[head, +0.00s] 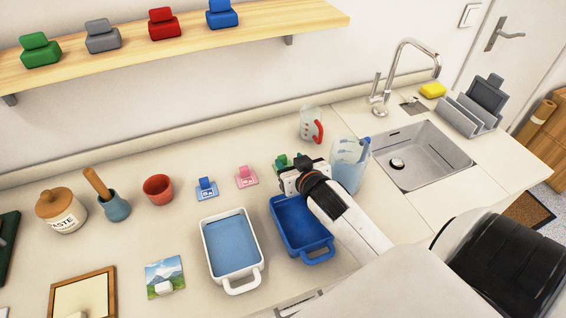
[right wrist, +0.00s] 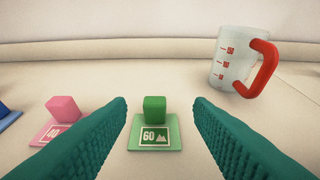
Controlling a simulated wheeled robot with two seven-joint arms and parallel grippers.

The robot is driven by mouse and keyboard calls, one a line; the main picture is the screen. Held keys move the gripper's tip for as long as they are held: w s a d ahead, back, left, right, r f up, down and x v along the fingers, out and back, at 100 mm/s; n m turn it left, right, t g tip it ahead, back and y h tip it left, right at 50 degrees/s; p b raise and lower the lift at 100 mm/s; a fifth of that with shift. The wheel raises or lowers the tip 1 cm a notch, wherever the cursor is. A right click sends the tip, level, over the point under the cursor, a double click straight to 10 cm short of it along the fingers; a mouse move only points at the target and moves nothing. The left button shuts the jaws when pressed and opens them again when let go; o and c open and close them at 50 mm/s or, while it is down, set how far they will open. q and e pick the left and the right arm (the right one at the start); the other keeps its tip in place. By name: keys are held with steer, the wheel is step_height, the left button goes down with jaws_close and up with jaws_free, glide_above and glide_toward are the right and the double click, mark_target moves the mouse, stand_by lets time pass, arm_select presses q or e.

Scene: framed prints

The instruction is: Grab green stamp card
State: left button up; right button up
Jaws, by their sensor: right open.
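The green stamp card (right wrist: 154,135) lies on the counter in the right wrist view, with a green block on its back part and a "60" and mountain mark on its front. My right gripper (right wrist: 160,112) is open, with one teal finger on each side of the card and a gap to both. In the head view the green stamp card (head: 282,162) shows only in part, as my right gripper (head: 297,175) covers the rest. My left gripper is not in view.
A pink card (head: 246,177) and a blue card (head: 206,189) lie left of the green one. A measuring cup with a red handle (right wrist: 240,62) stands behind right, and a clear jug (head: 349,165) stands to the right. Blue (head: 325,237) and white-rimmed (head: 256,262) trays are in front.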

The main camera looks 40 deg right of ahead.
mark_target(283, 158)
steer(key=x, duration=0.4)
steer(key=shift+w+a+f, duration=0.2)
steer(key=shift+w+f, duration=0.05)
steer(key=shift+f, duration=0.1)
steer(key=shift+s, duration=0.1)
jaws_close()
steer(key=shift+r, duration=0.1)
